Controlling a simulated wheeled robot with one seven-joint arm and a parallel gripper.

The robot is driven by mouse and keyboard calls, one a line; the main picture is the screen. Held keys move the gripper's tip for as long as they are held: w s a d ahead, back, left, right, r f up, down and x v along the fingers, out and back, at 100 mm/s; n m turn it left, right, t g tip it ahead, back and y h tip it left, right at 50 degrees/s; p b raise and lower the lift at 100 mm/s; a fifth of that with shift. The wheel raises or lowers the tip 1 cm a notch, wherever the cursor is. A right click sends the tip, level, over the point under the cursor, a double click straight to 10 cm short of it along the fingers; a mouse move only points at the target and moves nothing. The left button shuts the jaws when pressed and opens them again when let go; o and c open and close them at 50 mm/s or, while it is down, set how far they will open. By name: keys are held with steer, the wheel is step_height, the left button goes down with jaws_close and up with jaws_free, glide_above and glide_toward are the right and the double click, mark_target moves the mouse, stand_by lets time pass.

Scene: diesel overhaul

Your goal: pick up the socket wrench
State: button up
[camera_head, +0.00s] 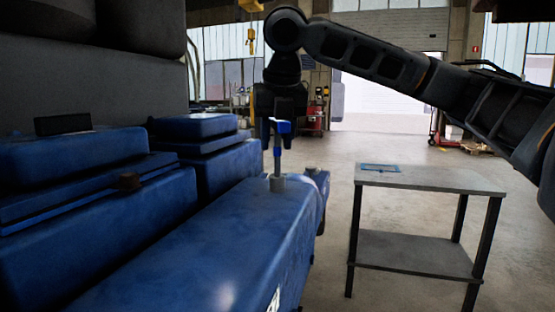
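The socket wrench (278,156) stands upright on the blue engine block (215,235). It has a grey shaft, blue parts near its top and a wider grey socket at its foot. My gripper (276,127) points down from above, right at the wrench's blue top. Its dark fingers overlap the blue part in this view. I cannot tell whether they are closed on it or only around or behind it. The lower shaft and the socket show clearly below the fingers.
A grey two-level table (430,179) stands to the right, with a flat blue-edged rectangle (380,168) on its top. Raised blue engine covers (75,180) and a large dark mass (100,90) rise at left. Open floor lies between engine and table.

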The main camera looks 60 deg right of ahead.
jaws_close()
steer(key=shift+r, duration=0.15)
stand_by(0.4)
steer(key=shift+r, duration=0.65)
step_height(320, 180, up, 3)
steer(key=shift+s+f, duration=0.1)
steer(key=shift+s, duration=0.05)
steer(key=s+r, duration=0.6)
steer(key=s, duration=0.5)
steer(key=shift+s+d+r+b, duration=0.2)
steer(key=shift+r+b, duration=0.15)
steer(key=shift+b, duration=0.1)
steer(key=shift+c, duration=1.8)
jaws_free()
jaws_close()
